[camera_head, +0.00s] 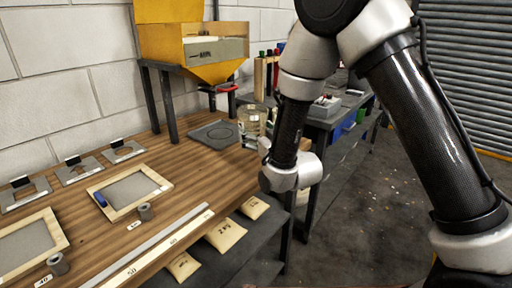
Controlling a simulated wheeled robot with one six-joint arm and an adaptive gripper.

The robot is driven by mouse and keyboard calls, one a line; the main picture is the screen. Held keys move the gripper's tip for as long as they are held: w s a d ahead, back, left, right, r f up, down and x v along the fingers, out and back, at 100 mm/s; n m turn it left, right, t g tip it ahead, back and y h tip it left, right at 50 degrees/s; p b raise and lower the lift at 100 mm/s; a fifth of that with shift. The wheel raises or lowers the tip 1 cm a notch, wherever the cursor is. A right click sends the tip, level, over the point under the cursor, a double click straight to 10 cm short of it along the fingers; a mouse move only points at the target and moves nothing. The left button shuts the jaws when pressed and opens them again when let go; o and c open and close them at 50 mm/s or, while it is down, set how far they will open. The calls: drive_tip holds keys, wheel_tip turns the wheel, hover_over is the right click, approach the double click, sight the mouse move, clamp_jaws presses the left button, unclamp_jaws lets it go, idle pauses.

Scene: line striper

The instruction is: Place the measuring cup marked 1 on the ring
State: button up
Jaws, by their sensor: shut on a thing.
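A clear measuring cup (251,118) shows just behind my wrist, over the back right edge of the wooden bench; any mark on it is too small to read. My gripper (254,142) is at the cup and is shut on it, though my wrist hides most of the fingers. The ring (220,132) is a thin dark circle on a dark grey plate, flat on the bench to the left of the cup. The ring is empty, and the cup is to its right, apart from it.
A yellow hopper (215,68) on dark legs stands over the bench behind the plate, with a red part (222,88) under its outlet. Framed panels (130,191), metal plates (80,171) and a long ruler (155,243) lie left and front. Bags (225,234) rest on a lower shelf.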

drive_tip(key=shift+f, duration=2.3)
drive_tip(key=o, duration=1.5)
drive_tip(key=shift+f, duration=0.1)
drive_tip(key=shift+o, duration=0.2)
